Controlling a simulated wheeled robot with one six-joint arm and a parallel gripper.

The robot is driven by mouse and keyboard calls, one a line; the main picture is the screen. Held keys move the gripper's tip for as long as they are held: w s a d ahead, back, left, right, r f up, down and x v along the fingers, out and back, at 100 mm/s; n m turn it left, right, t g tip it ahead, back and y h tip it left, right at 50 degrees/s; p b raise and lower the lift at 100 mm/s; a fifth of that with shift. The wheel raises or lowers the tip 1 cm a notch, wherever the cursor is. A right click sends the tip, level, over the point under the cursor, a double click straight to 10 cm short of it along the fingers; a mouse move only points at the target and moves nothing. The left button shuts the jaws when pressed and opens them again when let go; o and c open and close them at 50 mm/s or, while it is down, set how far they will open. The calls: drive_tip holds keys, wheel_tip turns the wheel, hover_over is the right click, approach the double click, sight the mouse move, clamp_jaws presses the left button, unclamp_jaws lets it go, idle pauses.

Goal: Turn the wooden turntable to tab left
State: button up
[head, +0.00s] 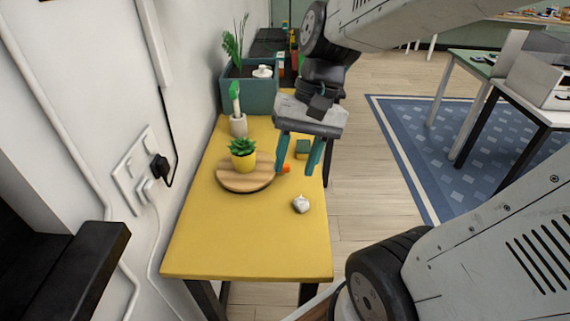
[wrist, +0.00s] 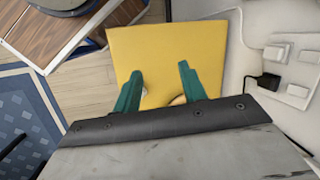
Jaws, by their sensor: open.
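The round wooden turntable (head: 232,183) lies on the yellow table in the head view. A potted succulent (head: 243,155) in a yellow pot stands on it. Its orange tab (head: 285,169) points right. My gripper (head: 297,172) is open, with teal fingers pointing down over the table's right side, by the tab. The left finger overlaps the turntable's right edge in this view; I cannot tell whether it touches. In the wrist view my gripper (wrist: 158,78) shows empty over the yellow table, and the turntable is mostly hidden behind the fingers and gripper body.
A garlic bulb (head: 301,204) sits on the yellow table (head: 250,245), right of and nearer than the turntable. A green block (head: 303,149) lies behind my fingers. A small white pot (head: 238,124) and a blue-grey planter (head: 249,94) stand further back. The wall is close on the left.

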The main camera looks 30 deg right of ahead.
drive_tip(key=w+d+f+m+y, duration=0.3)
drive_tip(key=w+f+m+y, duration=0.1)
drive_tip(key=w+m, duration=0.25)
drive_tip(key=m+t+y, duration=0.3)
drive_tip(key=m+t, duration=0.5)
drive_tip(key=m, duration=0.5)
approach(288, 165)
drive_tip(key=x, duration=0.3)
drive_tip(key=shift+f, duration=0.15)
drive_tip(key=shift+w+a+f, duration=0.15)
drive_tip(key=shift+w+f, duration=0.05)
drive_tip(key=x, duration=0.7)
drive_tip(key=shift+w+a+r, duration=0.1)
drive_tip(key=shift+a+r, duration=0.05)
clamp_jaws()
